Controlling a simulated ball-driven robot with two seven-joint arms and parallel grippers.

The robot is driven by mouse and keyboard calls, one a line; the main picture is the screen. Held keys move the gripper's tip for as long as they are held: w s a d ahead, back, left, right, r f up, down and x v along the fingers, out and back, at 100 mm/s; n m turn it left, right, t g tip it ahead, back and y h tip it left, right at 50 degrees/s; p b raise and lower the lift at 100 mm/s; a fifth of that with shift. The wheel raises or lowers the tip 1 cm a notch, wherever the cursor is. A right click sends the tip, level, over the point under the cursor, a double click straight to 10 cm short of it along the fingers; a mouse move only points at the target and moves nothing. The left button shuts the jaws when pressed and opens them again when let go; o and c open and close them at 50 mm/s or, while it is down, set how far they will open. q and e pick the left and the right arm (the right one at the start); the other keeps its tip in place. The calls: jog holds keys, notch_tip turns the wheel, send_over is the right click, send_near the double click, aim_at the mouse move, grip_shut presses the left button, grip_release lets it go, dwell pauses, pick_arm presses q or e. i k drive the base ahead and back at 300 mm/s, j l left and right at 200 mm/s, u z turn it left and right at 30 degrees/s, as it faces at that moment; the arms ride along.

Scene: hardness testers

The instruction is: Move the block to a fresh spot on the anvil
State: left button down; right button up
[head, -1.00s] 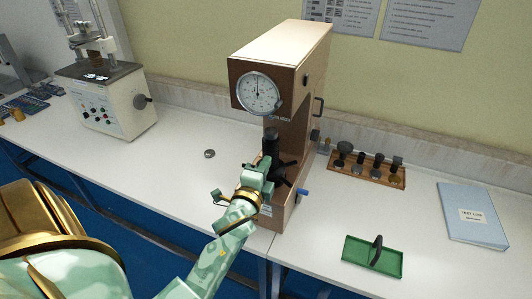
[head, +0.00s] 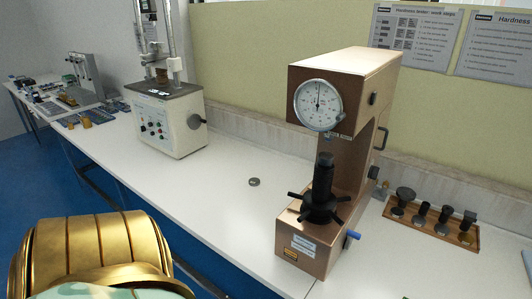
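The bronze-coloured hardness tester (head: 342,140) stands on the white bench, its round dial (head: 318,105) facing me. Its anvil (head: 325,160) is the dark top of the upright screw, above a spoked black handwheel (head: 320,207). I cannot make out a separate block on the anvil. A small grey disc (head: 254,182) lies flat on the bench left of the tester. I cannot tell whether it is the block. Neither gripper is in view; only gold and green parts of my own body show at the lower left.
A wooden rack (head: 433,222) with several dark anvils or fittings stands right of the tester. A white testing machine (head: 168,122) stands on the bench to the left. A blue folder (head: 527,262) shows at the right edge. The bench between the machines is mostly clear.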

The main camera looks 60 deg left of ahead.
aim_at(254, 182)
jog(key=j+z, duration=0.25)
jog(key=k+j+z, duration=0.15)
jog(key=j+z, duration=0.15)
jog(key=k+j+z, duration=0.25)
jog(key=j, duration=0.15)
jog(key=i, duration=0.1)
